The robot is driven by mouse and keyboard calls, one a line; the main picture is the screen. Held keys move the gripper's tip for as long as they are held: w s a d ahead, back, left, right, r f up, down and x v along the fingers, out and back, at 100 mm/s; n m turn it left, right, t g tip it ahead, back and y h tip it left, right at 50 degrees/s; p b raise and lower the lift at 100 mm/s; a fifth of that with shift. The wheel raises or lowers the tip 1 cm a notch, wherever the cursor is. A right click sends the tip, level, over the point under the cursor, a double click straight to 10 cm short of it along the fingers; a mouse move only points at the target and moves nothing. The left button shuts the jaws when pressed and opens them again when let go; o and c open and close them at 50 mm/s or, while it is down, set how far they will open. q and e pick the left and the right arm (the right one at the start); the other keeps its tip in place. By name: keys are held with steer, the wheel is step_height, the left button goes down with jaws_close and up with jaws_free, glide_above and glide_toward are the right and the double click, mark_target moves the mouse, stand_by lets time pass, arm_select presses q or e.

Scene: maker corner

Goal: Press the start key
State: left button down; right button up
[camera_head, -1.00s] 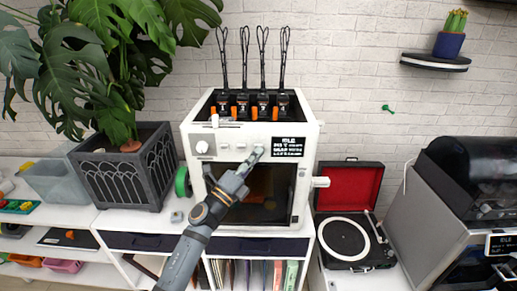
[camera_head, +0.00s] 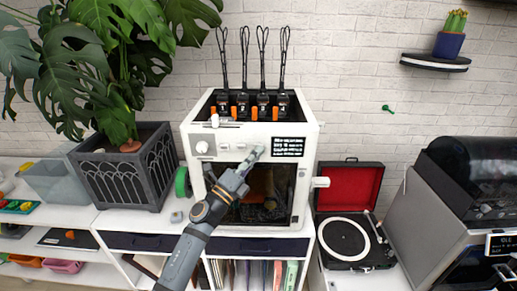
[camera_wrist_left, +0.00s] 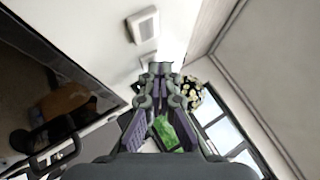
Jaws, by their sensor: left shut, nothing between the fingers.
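The white printer (camera_head: 187,133) stands on the shelf unit. Its front panel has a round knob (camera_head: 202,148), small pale keys (camera_head: 240,147) and a black display (camera_head: 288,147) with several lines of small white text, too small to read surely. My left gripper (camera_head: 256,155) is shut and empty, its tip at the panel just left of the display. The tip covers that part of the panel, and I cannot tell which key is the start key or whether the tip touches. In the left wrist view the shut fingertips (camera_wrist_left: 160,67) are against the white panel, near a raised square key (camera_wrist_left: 143,25). My right gripper is not in view.
A handle sticks out at the printer's right. A dark planter (camera_head: 160,180) stands left, an open record player (camera_head: 346,240) right. A green spool (camera_head: 182,182) is at the printer's left side.

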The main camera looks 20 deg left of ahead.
arm_select(q)
steer(key=shift+s+d, duration=0.2)
steer(key=shift+s, duration=0.55)
steer(key=s, duration=0.2)
steer(key=s+d+p, duration=0.1)
steer(key=s, duration=0.1)
steer(key=shift+s+d, duration=0.2)
steer(key=shift+s, duration=0.15)
